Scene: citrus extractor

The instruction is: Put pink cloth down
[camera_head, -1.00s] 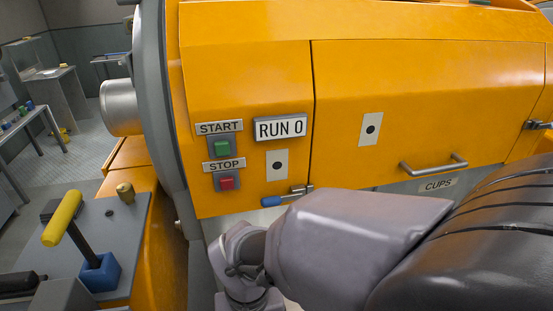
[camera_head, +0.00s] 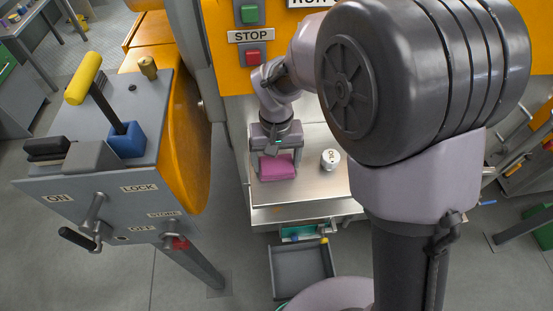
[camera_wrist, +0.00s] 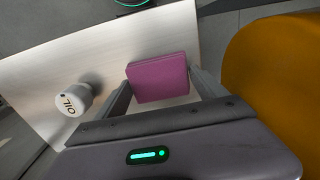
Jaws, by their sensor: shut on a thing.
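The pink cloth (camera_head: 278,167) is a folded, thick square over the left part of a bare metal shelf (camera_head: 318,185). My gripper (camera_head: 276,162) is above the shelf with its fingers at the two sides of the cloth. In the wrist view the cloth (camera_wrist: 158,78) sits between the fingertips of my gripper (camera_wrist: 160,85), which is shut on it. I cannot tell whether the underside of the cloth touches the shelf.
A white container marked OIL (camera_head: 330,158) stands on the shelf to the right of the cloth; it also shows in the wrist view (camera_wrist: 75,98). A grey open tray (camera_head: 302,268) is below the shelf. A lever console (camera_head: 100,180) stands to the left.

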